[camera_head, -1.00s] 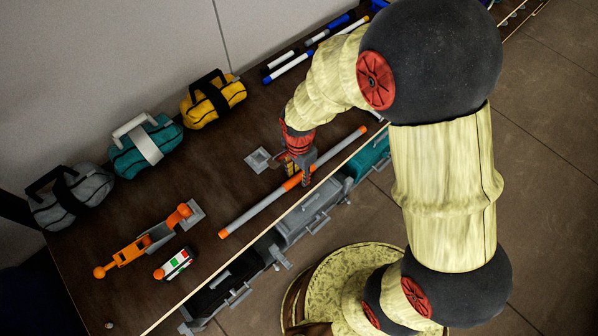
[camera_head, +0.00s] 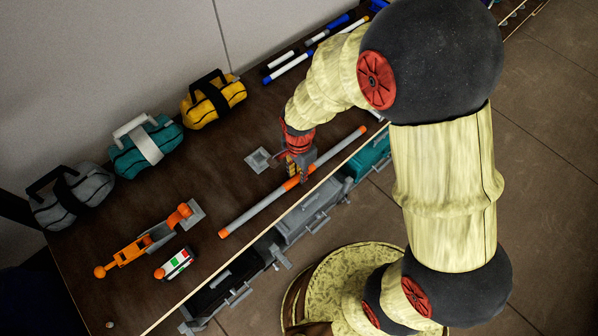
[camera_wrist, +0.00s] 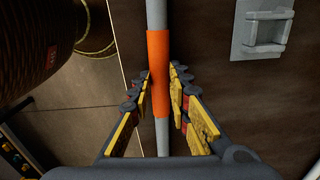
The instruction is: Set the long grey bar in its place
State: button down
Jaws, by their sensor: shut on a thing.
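The long grey bar (camera_head: 257,213) has orange ends and an orange middle band. It lies slantwise near the table's front edge in the head view, and it runs up the middle of the wrist view (camera_wrist: 156,20). My gripper (camera_head: 292,182) is shut on the bar at its orange band; in the wrist view its fingertips (camera_wrist: 162,78) are on either side of the band. I cannot tell whether the bar touches the table. A grey bracket with a square socket (camera_head: 258,160) is on the table behind the bar, and shows at upper right in the wrist view (camera_wrist: 264,30).
An orange and grey jointed piece (camera_head: 135,252) sits on the left, with a small white, red and green item (camera_head: 174,264) beside it. Grey (camera_head: 72,197), teal (camera_head: 145,147) and yellow (camera_head: 213,100) bags line the back. Several marker-like sticks (camera_head: 300,60) lie at the far end.

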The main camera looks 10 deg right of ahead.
jog(key=shift+r, duration=0.1)
jog(key=shift+r+p, duration=2)
jog(key=shift+r, duration=0.45)
jog(key=shift+f, duration=0.1)
